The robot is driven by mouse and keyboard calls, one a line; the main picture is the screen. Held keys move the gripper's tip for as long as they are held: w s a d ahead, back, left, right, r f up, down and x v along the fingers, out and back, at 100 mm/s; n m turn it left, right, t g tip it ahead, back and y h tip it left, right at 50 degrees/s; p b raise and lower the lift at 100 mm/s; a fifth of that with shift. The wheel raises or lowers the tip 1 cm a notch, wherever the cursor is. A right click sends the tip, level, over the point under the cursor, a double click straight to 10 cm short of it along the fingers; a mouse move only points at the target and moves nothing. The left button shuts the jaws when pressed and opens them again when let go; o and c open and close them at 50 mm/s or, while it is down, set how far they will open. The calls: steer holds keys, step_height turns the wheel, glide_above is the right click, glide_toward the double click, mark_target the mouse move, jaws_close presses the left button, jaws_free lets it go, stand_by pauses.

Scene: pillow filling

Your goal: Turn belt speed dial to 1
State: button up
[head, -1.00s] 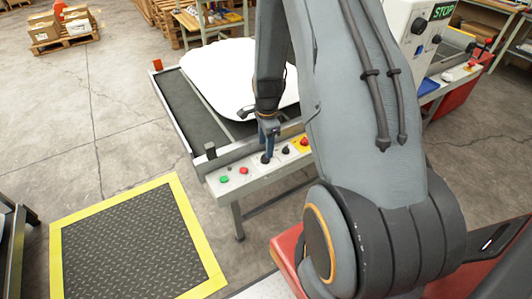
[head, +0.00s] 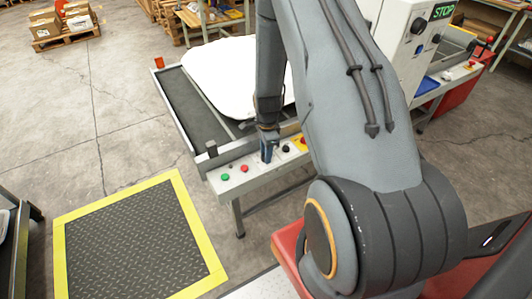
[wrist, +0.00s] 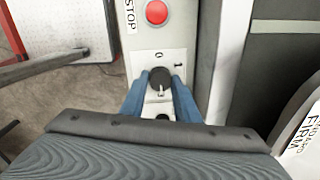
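In the wrist view a round black dial (wrist: 161,77) with a white pointer sits on the light control panel (wrist: 141,60). The two blue fingers of my gripper (wrist: 161,85) stand on either side of it, very close to its edges. I cannot tell whether they press on it. In the head view my gripper (head: 268,154) points down onto the panel (head: 259,177) and hides this dial.
A red STOP button (wrist: 157,12) lies beyond the dial. In the head view, a green button (head: 221,178) and a red button (head: 244,169) are left of my gripper; a black knob (head: 286,148) is just right. A white pillow-shaped sheet (head: 235,75) lies behind.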

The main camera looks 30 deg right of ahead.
steer(key=c, duration=0.5)
steer(key=shift+o, duration=0.2)
steer(key=n+b, duration=0.2)
steer(key=n, duration=0.3)
steer(key=shift+n, duration=0.3)
steer(key=n+b, duration=0.2)
steer(key=n, duration=0.4)
steer(key=shift+w+d+y+b, duration=0.1)
steer(key=shift+y+b, duration=0.2)
steer(key=n+b, duration=0.2)
steer(key=n, duration=0.4)
steer(key=shift+n, duration=0.3)
steer(key=n, duration=0.5)
steer(key=shift+w+g+b, duration=0.1)
steer(key=shift+g+b, duration=0.3)
steer(key=shift+n, duration=0.4)
